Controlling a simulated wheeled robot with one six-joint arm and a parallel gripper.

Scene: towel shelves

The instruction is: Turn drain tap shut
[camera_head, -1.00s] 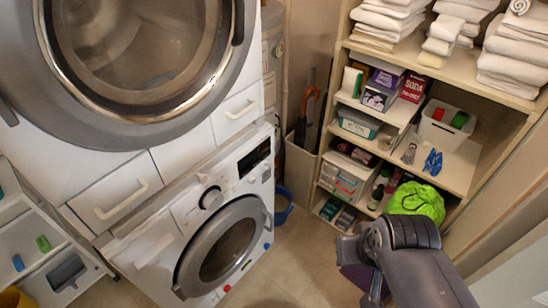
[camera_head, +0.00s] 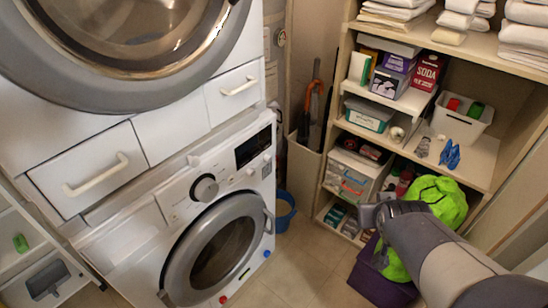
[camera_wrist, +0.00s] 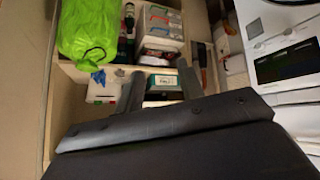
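No part is clearly labelled as a drain tap. Low on the front-loading washer (camera_head: 150,262) in the head view are a small red knob (camera_head: 223,299) and a small blue knob (camera_head: 267,253), one on each side below the round door. I cannot tell which, if either, is the drain tap, or how it is turned. My gripper (camera_head: 372,214) is to the right of the washer, in front of the shelves and apart from both knobs. In the wrist view, my gripper (camera_wrist: 160,74) has its two dark fingers spread with nothing visibly between them.
The shelf unit (camera_head: 480,165) holds towels, boxes and a white bin (camera_head: 462,122). A bright green bag (camera_head: 440,195) and a purple bin (camera_head: 375,280) are close to my arm. A blue bucket (camera_head: 284,212) stands beside the washer. Tiled floor (camera_head: 310,265) is clear between.

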